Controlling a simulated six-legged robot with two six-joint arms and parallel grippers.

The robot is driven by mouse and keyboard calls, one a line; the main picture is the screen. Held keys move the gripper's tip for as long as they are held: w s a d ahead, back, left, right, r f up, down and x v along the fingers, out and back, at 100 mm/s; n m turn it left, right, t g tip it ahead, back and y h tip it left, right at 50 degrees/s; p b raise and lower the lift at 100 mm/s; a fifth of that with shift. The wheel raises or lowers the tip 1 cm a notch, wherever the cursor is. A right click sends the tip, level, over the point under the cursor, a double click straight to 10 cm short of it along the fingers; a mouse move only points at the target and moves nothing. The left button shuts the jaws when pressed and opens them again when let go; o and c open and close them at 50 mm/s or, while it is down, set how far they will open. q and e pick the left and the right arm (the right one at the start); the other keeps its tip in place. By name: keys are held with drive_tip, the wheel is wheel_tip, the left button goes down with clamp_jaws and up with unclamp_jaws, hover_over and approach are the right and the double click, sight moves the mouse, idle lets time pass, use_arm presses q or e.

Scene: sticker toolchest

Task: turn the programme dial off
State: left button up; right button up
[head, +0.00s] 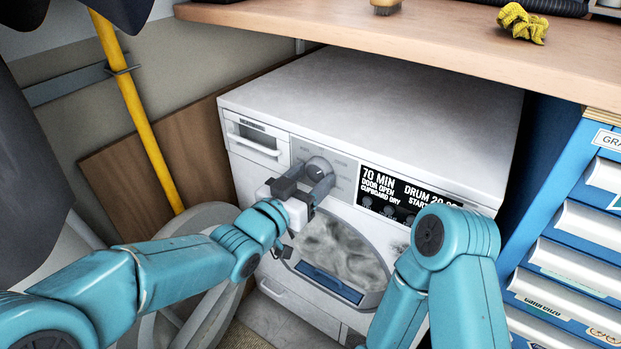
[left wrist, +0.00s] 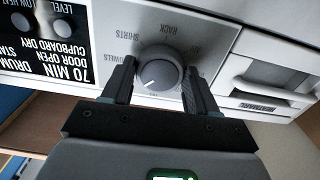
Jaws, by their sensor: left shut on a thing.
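The programme dial (head: 318,167) is a round grey knob on the front panel of a white dryer (head: 350,110). In the left wrist view, which is upside down, the dial (left wrist: 160,70) sits between my two dark fingers, with labels such as TOWELS, SHIRTS and RACK around it. A short white mark on its face points toward the lower left of that view; the small label below it is too small to read. My left gripper (head: 312,183) is shut on the dial. My right arm shows at the lower right, but its gripper is out of view.
A black display (head: 405,193) reads 70 MIN and DOOR OPEN, right of the dial. The round dryer door (head: 340,255) is below. A wooden worktop (head: 420,45) overhangs behind. A blue drawer chest (head: 570,230) stands right, and a yellow pole (head: 137,110) leans left.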

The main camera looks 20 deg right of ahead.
use_arm(q)
drive_tip(key=n+p, duration=0.1)
drive_tip(key=n, duration=0.3)
drive_tip(key=shift+n, duration=0.4)
drive_tip(key=shift+n+p, duration=0.7)
drive_tip(key=shift+n, duration=1.1)
drive_tip(key=shift+s, duration=0.1)
drive_tip(key=o, duration=1.1)
drive_tip(key=shift+c, duration=0.2)
drive_tip(key=p+v, duration=0.2)
drive_tip(key=v, duration=1.4)
drive_tip(key=shift+s+a, duration=0.1)
